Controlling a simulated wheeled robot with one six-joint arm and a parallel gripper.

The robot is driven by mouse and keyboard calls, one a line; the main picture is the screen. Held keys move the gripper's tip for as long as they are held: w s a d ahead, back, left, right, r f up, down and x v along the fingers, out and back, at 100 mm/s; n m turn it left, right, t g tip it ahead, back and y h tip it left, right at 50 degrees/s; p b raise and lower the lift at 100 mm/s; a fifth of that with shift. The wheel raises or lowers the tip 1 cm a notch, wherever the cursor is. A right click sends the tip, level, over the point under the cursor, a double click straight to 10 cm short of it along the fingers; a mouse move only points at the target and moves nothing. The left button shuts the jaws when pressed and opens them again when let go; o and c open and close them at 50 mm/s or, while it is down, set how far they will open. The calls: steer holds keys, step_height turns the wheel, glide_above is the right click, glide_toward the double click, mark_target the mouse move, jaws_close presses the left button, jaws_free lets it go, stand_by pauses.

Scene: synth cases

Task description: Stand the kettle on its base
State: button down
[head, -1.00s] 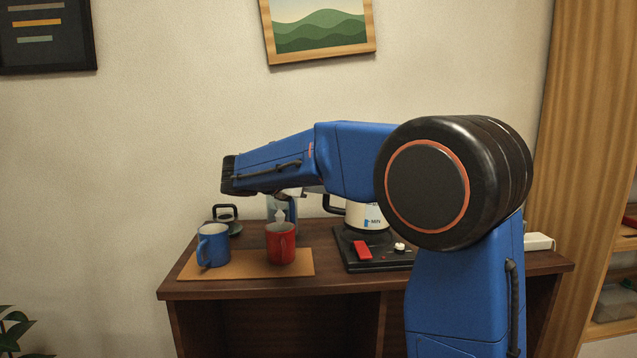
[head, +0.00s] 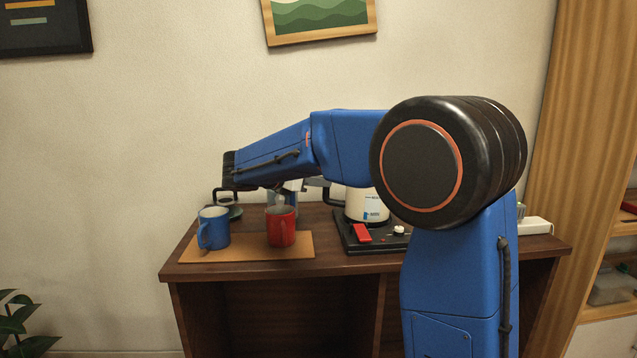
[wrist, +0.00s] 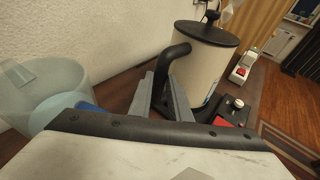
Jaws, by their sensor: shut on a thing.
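The kettle (head: 366,204) is cream with a small blue label and stands upright over the black base plate (head: 350,246) in the head view. In the wrist view the kettle (wrist: 205,68) shows its black lid and black handle. My gripper (wrist: 163,97) is shut on the handle (wrist: 170,58), one grey finger on each side. In the head view my arm hides part of the kettle, and the fingers are hard to make out. The plate carries a red switch and a pale knob. I cannot tell whether the kettle's bottom touches it.
A blue mug (head: 213,229) and a red mug (head: 281,226) stand on a tan mat (head: 255,254) at left. A translucent jug (wrist: 40,95) is close left of my gripper. A dark handled object (head: 228,205) sits behind. A white power strip (head: 535,226) lies right.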

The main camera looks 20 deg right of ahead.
steer(key=c, duration=1.6)
jaws_free()
steer(key=shift+f, duration=0.1)
steer(key=shift+o, duration=0.2)
steer(key=shift+f, duration=0.1)
steer(key=shift+a, duration=0.1)
